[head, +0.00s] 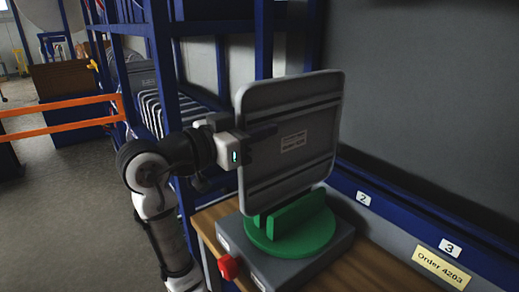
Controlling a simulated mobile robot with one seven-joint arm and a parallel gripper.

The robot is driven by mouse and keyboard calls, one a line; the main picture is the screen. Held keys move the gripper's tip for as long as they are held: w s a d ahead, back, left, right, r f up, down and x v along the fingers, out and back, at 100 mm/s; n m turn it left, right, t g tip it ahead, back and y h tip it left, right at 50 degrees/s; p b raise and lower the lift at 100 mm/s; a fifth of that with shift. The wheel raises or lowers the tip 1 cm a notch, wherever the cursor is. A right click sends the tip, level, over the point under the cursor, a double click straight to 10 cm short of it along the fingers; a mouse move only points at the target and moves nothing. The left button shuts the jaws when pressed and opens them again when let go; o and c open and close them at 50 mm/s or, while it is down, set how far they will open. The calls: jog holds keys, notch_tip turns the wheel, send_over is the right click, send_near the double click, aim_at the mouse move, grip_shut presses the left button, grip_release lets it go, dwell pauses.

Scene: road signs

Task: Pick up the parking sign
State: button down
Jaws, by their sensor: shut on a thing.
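A grey square sign panel (290,165) shows its back, with two horizontal rails and a small white label, in the head view. Its front face is hidden, so I cannot tell whether it is the parking sign. It stands nearly upright, its lower edge at a green round holder (302,238) on a grey box. I cannot tell whether the panel still rests in the holder. My gripper (258,142) comes from the left and is shut on the panel's left edge, at about mid height.
The grey box (284,267) has a red button (228,267) and sits on a wooden bench (212,218). Behind stands a blue rack (166,75) with several grey panels. Orange barriers (60,128) stand at left.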

aim_at(259, 82)
notch_tip(259, 82, up, 13)
jog(key=shift+r+b, duration=0.1)
jog(key=shift+b, duration=0.3)
dwell(0.5)
